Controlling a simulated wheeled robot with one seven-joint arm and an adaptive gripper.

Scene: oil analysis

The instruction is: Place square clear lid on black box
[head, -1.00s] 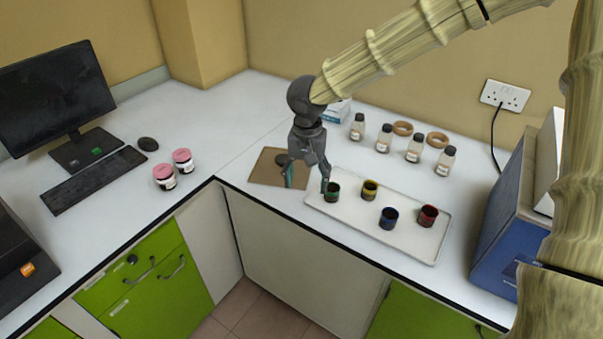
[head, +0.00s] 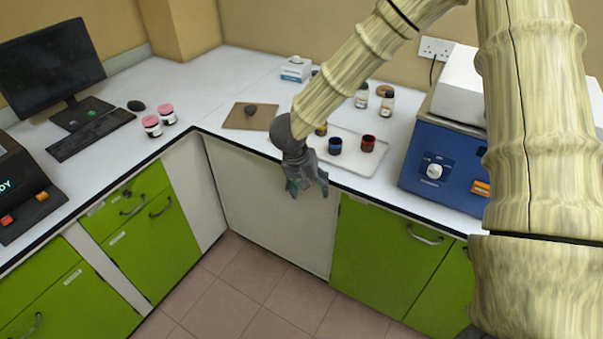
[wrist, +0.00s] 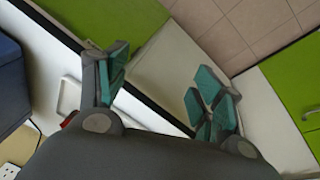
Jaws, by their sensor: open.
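No plainly clear square lid stands out in either view. A flat brown-tinted square plate (head: 236,117) with a dark round knob or piece on it (head: 251,109) lies on the counter left of my arm; I cannot tell whether it is the lid. My gripper (head: 308,190) is open and empty, pointing down in front of the counter edge, right of and nearer than the plate. In the wrist view its teal-padded fingers (wrist: 160,88) are spread with nothing between them.
A white tray (head: 352,172) with several coloured cups is partly hidden by my arm. A blue machine (head: 440,165) stands right, bottles (head: 386,105) behind the tray. Two pink-capped jars (head: 152,126), keyboard and monitor are left. Counter between jars and plate is clear.

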